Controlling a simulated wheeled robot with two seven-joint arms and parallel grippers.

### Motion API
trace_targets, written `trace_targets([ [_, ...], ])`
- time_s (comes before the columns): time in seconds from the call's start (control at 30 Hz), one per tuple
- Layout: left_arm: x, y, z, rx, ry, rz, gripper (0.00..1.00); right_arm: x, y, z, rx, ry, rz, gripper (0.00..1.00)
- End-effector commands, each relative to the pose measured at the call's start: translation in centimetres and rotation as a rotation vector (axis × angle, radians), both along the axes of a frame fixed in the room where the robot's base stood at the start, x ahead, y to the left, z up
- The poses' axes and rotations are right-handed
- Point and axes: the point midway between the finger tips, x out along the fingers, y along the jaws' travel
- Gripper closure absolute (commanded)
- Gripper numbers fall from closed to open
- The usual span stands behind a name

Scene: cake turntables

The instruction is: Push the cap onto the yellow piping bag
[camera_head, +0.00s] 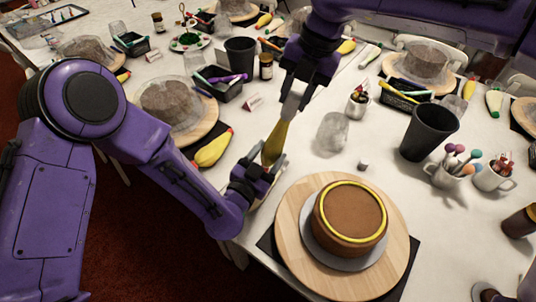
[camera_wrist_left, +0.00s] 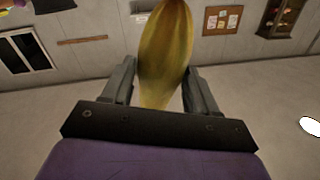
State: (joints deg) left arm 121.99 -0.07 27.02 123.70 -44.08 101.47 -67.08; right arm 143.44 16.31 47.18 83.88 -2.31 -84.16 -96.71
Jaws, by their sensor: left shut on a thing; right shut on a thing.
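The yellow piping bag (camera_head: 275,146) is held off the table, tilted, between my two grippers. My left gripper (camera_head: 267,165) is shut on its lower part. In the left wrist view the bag (camera_wrist_left: 166,55) stands between the two fingers, and its upper end leaves the picture. My right gripper (camera_head: 289,108) comes down from above, with its fingers closed at the bag's upper end. I cannot tell whether it holds the bag itself or a cap. A small white piece (camera_head: 363,164) lies on the table to the right; it may be the cap.
A cake (camera_head: 350,212) with a yellow ring on top stands on a wooden turntable (camera_head: 295,268) at front. A clear cup (camera_head: 332,133), a black cup (camera_head: 429,132) and mugs stand to the right. Another yellow bag (camera_head: 212,149) lies left.

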Motion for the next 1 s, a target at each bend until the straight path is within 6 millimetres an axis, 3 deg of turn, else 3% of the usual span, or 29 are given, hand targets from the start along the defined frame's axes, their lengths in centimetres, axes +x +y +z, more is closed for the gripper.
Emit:
trace_targets([
  [0.33, 0.0, 0.0, 0.1, -0.001, -0.002, 0.0, 0.56, 0.0, 0.0, -0.2, -0.001, 0.0, 0.0, 0.91],
  [0.37, 0.0, 0.0, 0.1, -0.001, -0.002, 0.0, 0.56, 0.0, 0.0, -0.2, -0.001, 0.0, 0.0, 0.62],
  [0.43, 0.0, 0.0, 0.1, -0.001, -0.002, 0.0, 0.56, 0.0, 0.0, -0.2, -0.001, 0.0, 0.0, 0.4],
  [0.47, 0.0, 0.0, 0.1, -0.001, -0.002, 0.0, 0.56, 0.0, 0.0, -0.2, -0.001, 0.0, 0.0, 0.36],
  [0.77, 0.0, 0.0, 0.1, 0.0, -0.001, 0.0, 0.56, 0.0, 0.0, 0.1, 0.0, -0.001, 0.0, 0.36],
  [0.87, 0.0, 0.0, 0.1, 0.0, -0.001, 0.0, 0.56, 0.1, -0.3, 1.4, 0.001, -0.003, -0.001, 0.36],
  [1.0, 0.0, 0.0, 0.1, 0.0, -0.001, 0.0, 0.56, 0.0, -1.1, 4.8, 0.002, -0.005, -0.001, 0.36],
])
